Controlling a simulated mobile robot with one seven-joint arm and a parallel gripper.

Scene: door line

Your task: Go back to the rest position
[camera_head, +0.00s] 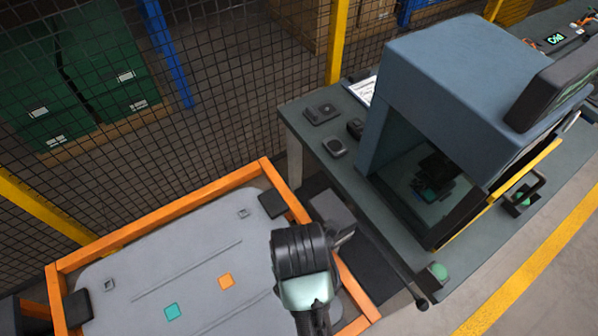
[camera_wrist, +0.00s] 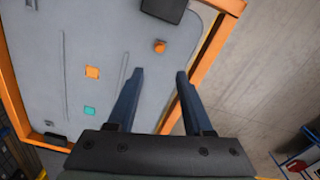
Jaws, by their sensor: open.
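My gripper (camera_wrist: 159,76) shows in the wrist view with its two dark blue fingers apart and nothing between them. The fingers show over the right part of a grey door panel (camera_wrist: 45,60), beside its orange frame (camera_wrist: 216,42). I cannot tell the gap between fingertips and panel. In the head view the grey panel (camera_head: 135,290) lies in its orange frame (camera_head: 165,215) at the lower left. My arm covers the panel's right part there, and the fingertips cannot be made out.
An orange square (camera_head: 226,281) and a teal square (camera_head: 172,312) mark the panel. A blue-grey machine housing (camera_head: 450,80) with an open front stands on a bench (camera_head: 300,125) at right. A mesh fence (camera_head: 220,100) runs behind. Floor (camera_head: 520,270) is clear at lower right.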

